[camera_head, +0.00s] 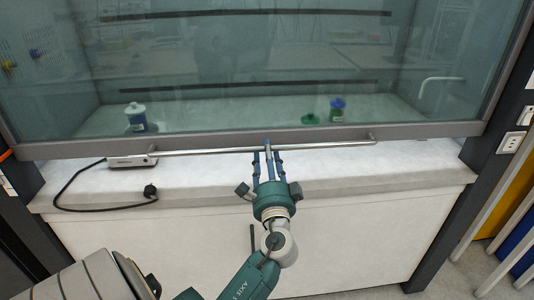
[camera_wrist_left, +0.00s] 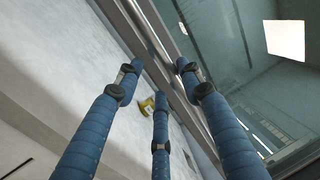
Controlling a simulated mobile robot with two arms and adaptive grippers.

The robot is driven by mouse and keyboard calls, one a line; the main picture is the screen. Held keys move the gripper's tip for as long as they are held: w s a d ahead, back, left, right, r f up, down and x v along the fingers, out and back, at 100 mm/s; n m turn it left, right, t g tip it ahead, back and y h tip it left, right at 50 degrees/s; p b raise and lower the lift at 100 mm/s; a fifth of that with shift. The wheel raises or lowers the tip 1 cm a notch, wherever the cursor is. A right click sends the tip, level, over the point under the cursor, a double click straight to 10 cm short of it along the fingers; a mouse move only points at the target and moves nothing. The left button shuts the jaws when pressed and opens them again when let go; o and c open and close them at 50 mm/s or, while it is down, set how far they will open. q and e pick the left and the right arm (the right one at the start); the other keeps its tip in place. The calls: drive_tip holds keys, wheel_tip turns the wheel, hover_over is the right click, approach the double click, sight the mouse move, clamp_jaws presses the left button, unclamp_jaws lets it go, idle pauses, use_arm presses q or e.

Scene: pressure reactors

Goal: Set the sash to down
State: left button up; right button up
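The sash (camera_head: 240,70) is a large tinted glass pane in a grey frame. Its lower edge hangs low, close above the white bench top (camera_head: 330,172). A long metal bar handle (camera_head: 325,146) runs along the bottom of the sash. My left gripper (camera_head: 268,155) is at the middle of the bar, its blue fingers pointing at it. In the left wrist view the three fingers (camera_wrist_left: 158,78) are spread apart, with the bar (camera_wrist_left: 150,32) running past the tips. Contact with the bar cannot be told. My right gripper is not in view.
A small flat device (camera_head: 132,161) with a black cable and plug (camera_head: 150,190) lies on the bench at the left. Behind the glass stand a white and blue jar (camera_head: 136,118) and a blue-topped container (camera_head: 337,110). Dark posts flank the bench.

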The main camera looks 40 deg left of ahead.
use_arm(q)
drive_tip(key=v, duration=1.1)
drive_tip(key=shift+o, duration=0.2)
drive_tip(key=shift+w, duration=0.1)
